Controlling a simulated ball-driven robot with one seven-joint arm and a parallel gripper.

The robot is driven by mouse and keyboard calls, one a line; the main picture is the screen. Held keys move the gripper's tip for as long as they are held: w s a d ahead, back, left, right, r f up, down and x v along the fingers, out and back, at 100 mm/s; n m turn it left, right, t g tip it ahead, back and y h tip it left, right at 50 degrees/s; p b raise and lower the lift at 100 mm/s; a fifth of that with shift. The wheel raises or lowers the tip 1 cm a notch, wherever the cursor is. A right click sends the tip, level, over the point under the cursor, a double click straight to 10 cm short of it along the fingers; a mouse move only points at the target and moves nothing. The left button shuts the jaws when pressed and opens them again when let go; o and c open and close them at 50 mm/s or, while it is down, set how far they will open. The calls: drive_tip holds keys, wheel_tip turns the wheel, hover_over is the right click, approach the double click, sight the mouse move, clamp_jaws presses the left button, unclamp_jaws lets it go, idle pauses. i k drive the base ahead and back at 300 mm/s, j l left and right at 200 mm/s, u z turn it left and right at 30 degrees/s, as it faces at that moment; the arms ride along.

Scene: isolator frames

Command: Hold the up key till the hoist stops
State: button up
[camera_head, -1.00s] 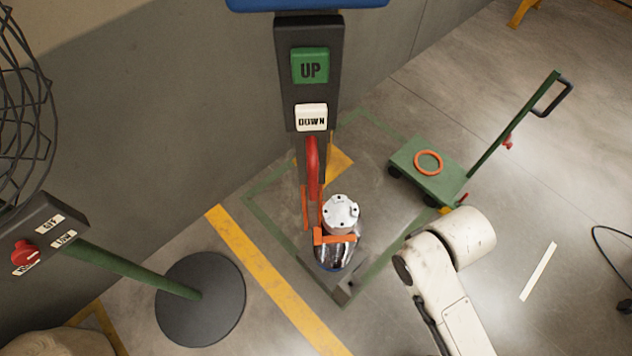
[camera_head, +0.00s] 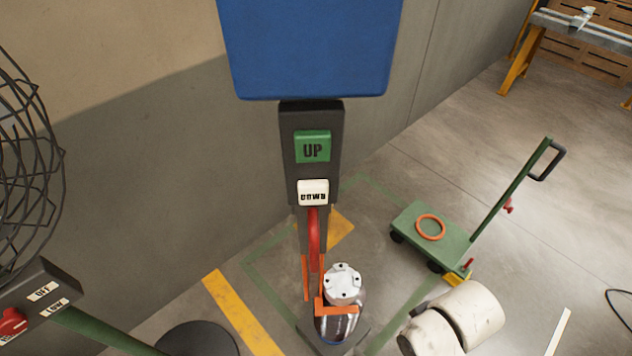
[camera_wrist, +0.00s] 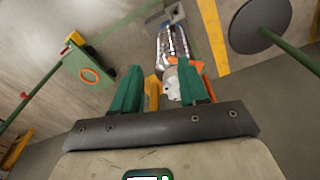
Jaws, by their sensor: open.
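The green UP key (camera_head: 312,147) sits on the dark control panel (camera_head: 297,182) in the head view, above the white DOWN key (camera_head: 313,192). A blue box (camera_head: 308,45) is above the panel. Below it are a red curved part (camera_head: 314,232) and a silver cylinder with a white cap (camera_head: 342,285) in an orange bracket. My gripper (camera_wrist: 163,90) shows in the wrist view with its two green fingers apart and nothing between them held. In the head view only my white arm links show, at the lower right. The keys do not show in the wrist view.
A green cart (camera_head: 452,240) with an orange ring (camera_head: 430,227) stands right of the panel. A caged fan (camera_head: 28,170) and its switch box (camera_head: 45,290) are at the left. A workbench (camera_head: 585,25) is at the upper right. Floor between the cart and bench is clear.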

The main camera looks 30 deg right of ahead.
sight(311, 145)
drive_tip(key=j+z, duration=0.1)
drive_tip(key=z, duration=0.75)
drive_tip(key=j+z, duration=0.15)
drive_tip(key=z, duration=0.3)
drive_tip(key=k+j+z, duration=0.55)
drive_tip(key=j+z, duration=0.15)
drive_tip(key=j, duration=0.15)
drive_tip(key=k+j+z, duration=0.3)
drive_tip(key=k+j, duration=0.4)
drive_tip(key=k, duration=0.2)
drive_tip(key=i+j+z, duration=0.05)
